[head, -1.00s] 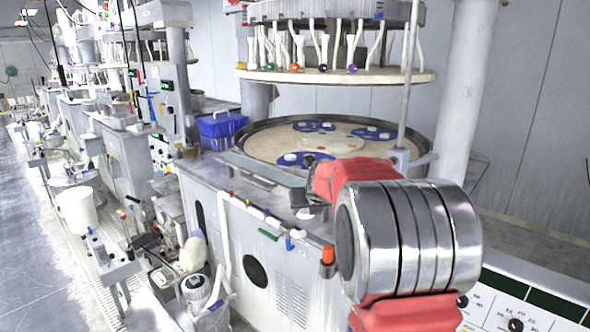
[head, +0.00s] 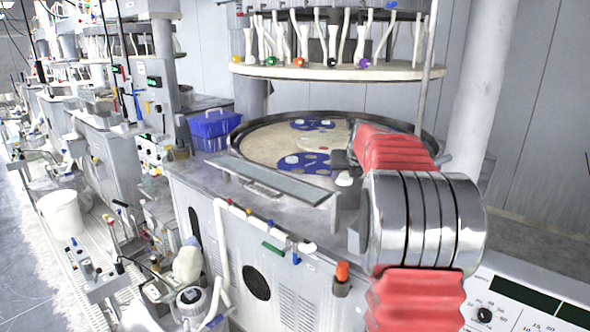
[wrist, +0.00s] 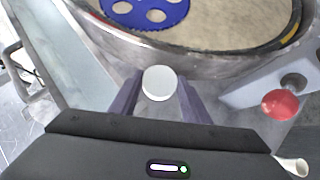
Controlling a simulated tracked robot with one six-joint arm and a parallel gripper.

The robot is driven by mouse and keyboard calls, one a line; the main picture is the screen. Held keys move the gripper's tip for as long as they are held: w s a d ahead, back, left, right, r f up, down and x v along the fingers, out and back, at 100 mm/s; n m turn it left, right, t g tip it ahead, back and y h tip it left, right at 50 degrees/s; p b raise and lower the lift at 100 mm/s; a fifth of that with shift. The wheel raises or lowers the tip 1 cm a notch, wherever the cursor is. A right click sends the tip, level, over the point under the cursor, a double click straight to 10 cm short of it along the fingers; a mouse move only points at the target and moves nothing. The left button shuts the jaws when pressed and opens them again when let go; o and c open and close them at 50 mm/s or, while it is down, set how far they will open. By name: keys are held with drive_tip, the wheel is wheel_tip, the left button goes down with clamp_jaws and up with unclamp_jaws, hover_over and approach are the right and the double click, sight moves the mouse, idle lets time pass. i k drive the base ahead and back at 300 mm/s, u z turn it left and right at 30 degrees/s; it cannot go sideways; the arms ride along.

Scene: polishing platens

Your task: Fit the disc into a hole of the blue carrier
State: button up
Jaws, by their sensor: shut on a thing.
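My gripper (wrist: 157,92) is shut on a small white round disc (wrist: 157,83), held between the two fingertips in the wrist view. In the head view the disc (head: 344,180) shows below my gripper (head: 343,168), at the near right rim of the round platen (head: 262,140). The near blue carrier (head: 285,167) lies flat on the platen and has round holes and a white piece on it. A blue carrier (wrist: 136,14) with open holes is at the top of the wrist view, beyond the platen rim and apart from the disc. My arm hides the platen's right part.
A far blue carrier (head: 303,125) lies on the platen. A raised upper plate (head: 330,71) with hoses hangs above. A grey bar (head: 270,178) lies along the near edge. A red knob (wrist: 280,104) stands right of my gripper. A blue box (head: 212,130) is left.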

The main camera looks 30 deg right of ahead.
sight(310, 166)
drive_tip(key=i, duration=1)
drive_tip(key=u, duration=0.05)
